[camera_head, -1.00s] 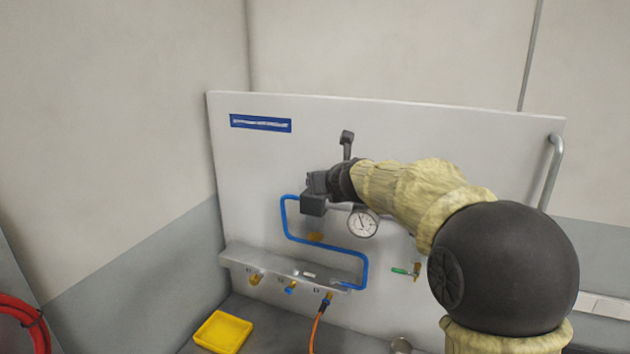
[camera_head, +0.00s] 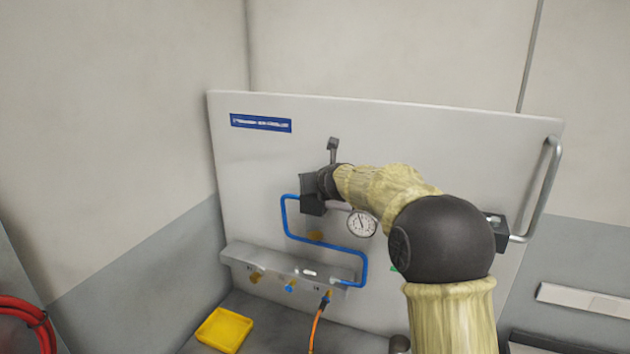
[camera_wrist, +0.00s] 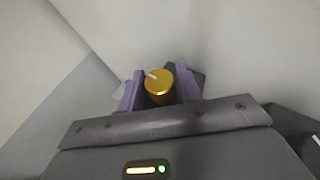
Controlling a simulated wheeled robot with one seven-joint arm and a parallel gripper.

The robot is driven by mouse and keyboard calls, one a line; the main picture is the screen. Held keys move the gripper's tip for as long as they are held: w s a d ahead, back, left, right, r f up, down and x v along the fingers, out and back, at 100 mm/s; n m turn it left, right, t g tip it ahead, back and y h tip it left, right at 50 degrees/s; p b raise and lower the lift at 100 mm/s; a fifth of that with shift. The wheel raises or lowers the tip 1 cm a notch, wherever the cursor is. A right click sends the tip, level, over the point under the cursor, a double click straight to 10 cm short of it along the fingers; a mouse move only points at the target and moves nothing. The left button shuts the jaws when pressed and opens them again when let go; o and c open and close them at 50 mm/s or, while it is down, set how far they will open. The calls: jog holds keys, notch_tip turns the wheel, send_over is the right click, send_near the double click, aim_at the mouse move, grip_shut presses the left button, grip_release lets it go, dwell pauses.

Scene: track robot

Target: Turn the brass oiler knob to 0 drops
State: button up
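The brass oiler knob (camera_wrist: 159,85) shows in the wrist view as a round golden cap with a short white pointer mark toward its upper left. My gripper (camera_wrist: 160,88) has its two purple fingers on either side of the knob. The gaps are very small, and I cannot tell whether the fingers touch it. In the head view my gripper (camera_head: 312,190) is a dark shape at the panel, above the blue pipe, and it hides the knob. Any drop scale around the knob is not readable.
The grey panel (camera_head: 420,130) carries a blue pipe (camera_head: 325,243), a round gauge (camera_head: 361,223) just below my arm and a steel handle (camera_head: 545,190) at right. A ledge with several fittings and a yellow tray (camera_head: 223,331) are lower left.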

jog(key=c, duration=0.5)
